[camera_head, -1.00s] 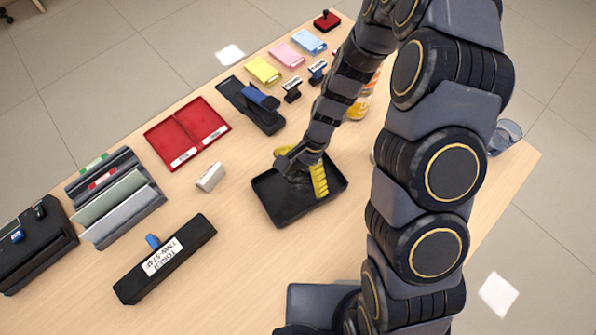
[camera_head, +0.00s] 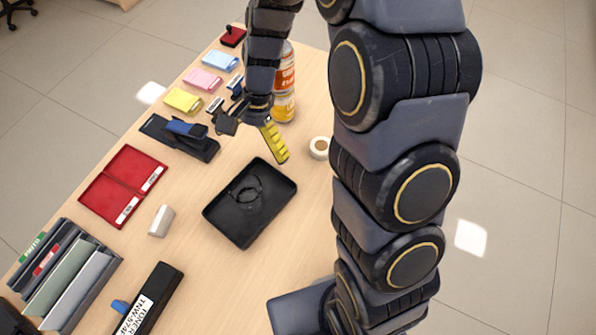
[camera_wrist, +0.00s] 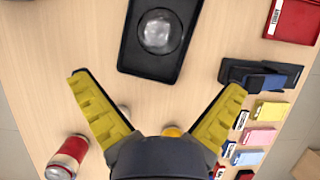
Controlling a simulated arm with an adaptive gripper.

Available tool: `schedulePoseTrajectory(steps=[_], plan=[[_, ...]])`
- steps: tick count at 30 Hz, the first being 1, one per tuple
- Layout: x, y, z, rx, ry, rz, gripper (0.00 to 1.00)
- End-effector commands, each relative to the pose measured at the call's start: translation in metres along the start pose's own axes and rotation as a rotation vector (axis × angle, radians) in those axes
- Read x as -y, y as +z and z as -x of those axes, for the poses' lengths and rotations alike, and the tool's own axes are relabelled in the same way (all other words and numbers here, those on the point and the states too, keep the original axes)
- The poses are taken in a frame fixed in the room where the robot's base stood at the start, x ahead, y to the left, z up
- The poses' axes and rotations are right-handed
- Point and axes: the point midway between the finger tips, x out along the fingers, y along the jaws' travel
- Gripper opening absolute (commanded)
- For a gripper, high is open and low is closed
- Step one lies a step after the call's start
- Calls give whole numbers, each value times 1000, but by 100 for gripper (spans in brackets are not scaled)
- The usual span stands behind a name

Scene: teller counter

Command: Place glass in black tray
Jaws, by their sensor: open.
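The black tray (camera_head: 268,225) lies flat on the table in the middle of the head view. A clear round glass (camera_head: 243,186) sits inside it; only its outline shows there. In the wrist view the glass (camera_wrist: 158,33) is plainer, within the walls of the tray (camera_wrist: 140,66). My gripper (camera_head: 256,146) is above the table, toward the far side of the tray and apart from it. In the wrist view my gripper (camera_wrist: 160,84) has its yellow-padded fingers spread wide, with nothing between them.
A bottle with an orange label (camera_head: 284,78) stands just behind my gripper. A tape roll (camera_head: 319,148) lies right of the tray, close to my arm. A black stapler-like item (camera_head: 200,147), a red folder (camera_head: 122,184) and a white block (camera_head: 160,221) lie to the left.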

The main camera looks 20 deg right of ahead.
Motion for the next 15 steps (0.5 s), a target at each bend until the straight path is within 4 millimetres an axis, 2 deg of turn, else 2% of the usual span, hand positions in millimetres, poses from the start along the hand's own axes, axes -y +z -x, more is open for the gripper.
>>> schedulePoseTrajectory(steps=[5,8,12,15], plan=[[-9,10,12,-13,6,57,100],[-24,26,33,-43,16,157,100],[-62,58,64,-93,53,337,100],[-93,78,80,-133,90,458,100]])
